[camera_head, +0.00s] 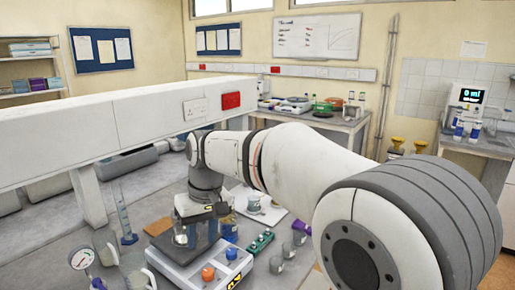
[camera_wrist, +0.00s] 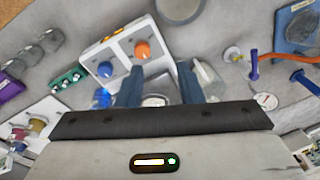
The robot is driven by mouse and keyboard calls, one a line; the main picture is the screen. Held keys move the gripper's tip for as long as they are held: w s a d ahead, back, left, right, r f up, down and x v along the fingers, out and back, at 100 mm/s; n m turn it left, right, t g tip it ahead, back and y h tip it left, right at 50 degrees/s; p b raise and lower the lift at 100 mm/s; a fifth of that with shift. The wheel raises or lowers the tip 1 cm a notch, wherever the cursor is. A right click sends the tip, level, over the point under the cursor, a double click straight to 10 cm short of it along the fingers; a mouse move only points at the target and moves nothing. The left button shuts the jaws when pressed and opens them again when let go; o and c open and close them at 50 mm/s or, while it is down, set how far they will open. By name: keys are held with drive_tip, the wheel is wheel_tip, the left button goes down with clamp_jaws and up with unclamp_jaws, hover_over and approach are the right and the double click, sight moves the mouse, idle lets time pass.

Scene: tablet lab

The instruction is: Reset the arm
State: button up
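My gripper (camera_head: 203,232) points down over the bench beside a white two-knob hotplate stirrer (camera_head: 185,272) in the head view. In the wrist view, my gripper (camera_wrist: 160,78) has its two blue-grey fingers spread apart, and I see nothing clamped between the tips. The white stirrer body (camera_wrist: 122,48) with its blue and orange knobs lies just beyond the fingers. A pale round shape shows between the finger bases, partly hidden by the gripper body. My arm stretches from the lower right of the head view towards the stirrer.
A graduated cylinder (camera_head: 123,222) stands left of the stirrer. A green tube rack (camera_head: 260,242), small beakers (camera_head: 277,264) and a blue bottle (camera_head: 229,228) stand to its right. A long white beam (camera_head: 120,122) with red and white sockets runs behind. Side benches line the far wall.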

drive_tip(key=s+d+f+m+t, duration=0.1)
drive_tip(key=s+d+m+t, duration=0.3)
drive_tip(key=d, duration=1.2)
drive_tip(key=s+d+f+m, duration=0.1)
drive_tip(key=s+d+f, duration=0.2)
drive_tip(key=s+d, duration=0.3)
drive_tip(key=s+d+f+m+g+h, duration=0.1)
drive_tip(key=s+d+f+m, duration=0.1)
drive_tip(key=s+d, duration=0.4)
drive_tip(key=shift+f+h, duration=0.3)
drive_tip(key=shift+f, duration=0.35)
drive_tip(key=shift+s, duration=0.1)
